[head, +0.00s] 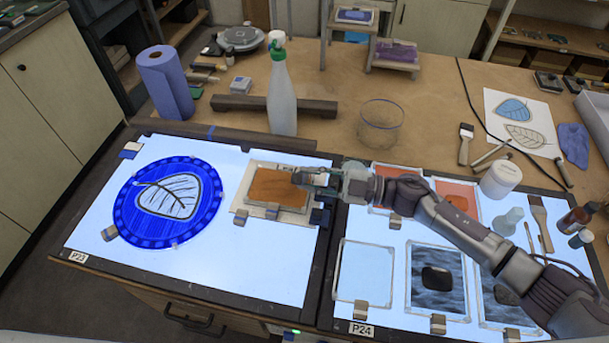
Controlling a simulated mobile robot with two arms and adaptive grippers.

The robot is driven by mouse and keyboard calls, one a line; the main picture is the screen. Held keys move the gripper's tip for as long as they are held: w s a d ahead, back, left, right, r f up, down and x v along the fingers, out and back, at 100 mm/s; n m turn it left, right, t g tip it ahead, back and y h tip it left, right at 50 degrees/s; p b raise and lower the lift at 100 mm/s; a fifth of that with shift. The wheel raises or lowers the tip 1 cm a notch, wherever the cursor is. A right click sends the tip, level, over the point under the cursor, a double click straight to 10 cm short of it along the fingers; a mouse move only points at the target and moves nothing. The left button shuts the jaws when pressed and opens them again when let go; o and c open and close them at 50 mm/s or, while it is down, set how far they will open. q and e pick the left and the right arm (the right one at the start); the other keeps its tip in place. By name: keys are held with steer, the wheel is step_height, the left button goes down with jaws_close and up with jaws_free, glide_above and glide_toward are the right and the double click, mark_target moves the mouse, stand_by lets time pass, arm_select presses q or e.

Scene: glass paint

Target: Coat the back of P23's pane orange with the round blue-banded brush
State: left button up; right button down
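A round blue pane (128,222) with a pale leaf outline lies on the left light table, which bears the P23 label (78,257); small clips sit at its rim. Right of it, an orange rectangular panel (277,188) lies on a pale board. My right gripper (304,179) is over that panel's right edge, pointing left. Its fingers are too small to tell whether they are shut or hold anything. A round blue-banded brush cannot be made out; brushes at the right include a wide one (541,222) and a thin one (529,237). My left gripper is out of view.
The right light table, labelled P24 (361,330), holds several clipped panes, a white jar (500,180) and small bottles. My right arm crosses above it.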

step_height(320, 180, up, 5)
steer(key=p, duration=0.4)
steer(key=shift+p, duration=0.3)
stand_by(0.3)
